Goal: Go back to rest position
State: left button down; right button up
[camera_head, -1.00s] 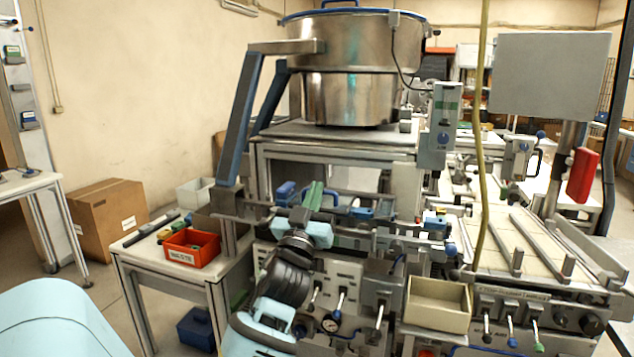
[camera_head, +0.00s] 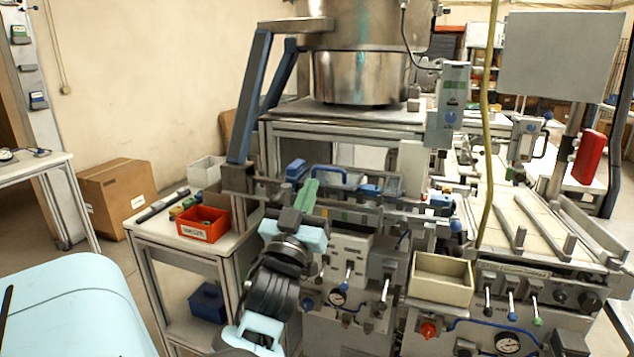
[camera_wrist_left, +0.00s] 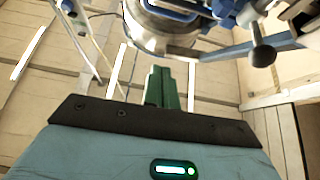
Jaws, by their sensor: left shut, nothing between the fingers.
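My left gripper (camera_head: 307,194) shows in the head view, in front of the machine frame, with its green fingers pointing up and closed together. In the left wrist view the fingers (camera_wrist_left: 162,88) are together, with nothing between them. My left arm rises from the bottom of the head view below the gripper. I cannot tell whether the fingers touch the rail behind them. My right gripper is not in view.
A metal bowl feeder (camera_head: 360,70) stands behind. A red bin (camera_head: 204,232) sits on a side table at left, with a cardboard box (camera_head: 117,197) beyond. A beige bin (camera_head: 442,279) is fixed right of my arm. Open floor shows at left.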

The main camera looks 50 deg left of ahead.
pick_arm(q)
jog(key=shift+s+f, duration=0.1)
jog(key=shift+s, duration=0.05)
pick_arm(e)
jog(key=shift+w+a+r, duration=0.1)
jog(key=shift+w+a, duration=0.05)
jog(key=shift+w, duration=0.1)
pick_arm(q)
jog(key=s+d+f+m+g+h+p, duration=0.1)
jog(key=d+f+m+g+h, duration=0.35)
jog(key=f, duration=0.95)
jog(key=s+d+f+m+g+h+p, duration=0.15)
jog(key=d+f+h, duration=0.6)
jog(key=f, duration=0.75)
jog(key=s+d+f+m+g+h, duration=0.1)
jog(key=s+d+f+g, duration=0.2)
jog(key=s+d+f, duration=0.4)
jog(key=s+d+f+m+g+h+p, duration=0.1)
jog(key=s+d+f+g+h, duration=0.1)
jog(key=s+d+f, duration=0.6)
jog(key=s+f, duration=0.2)
jog(key=s, duration=0.5)
jog(key=shift+s+f+m+g, duration=0.3)
jog(key=shift+f+g, duration=0.1)
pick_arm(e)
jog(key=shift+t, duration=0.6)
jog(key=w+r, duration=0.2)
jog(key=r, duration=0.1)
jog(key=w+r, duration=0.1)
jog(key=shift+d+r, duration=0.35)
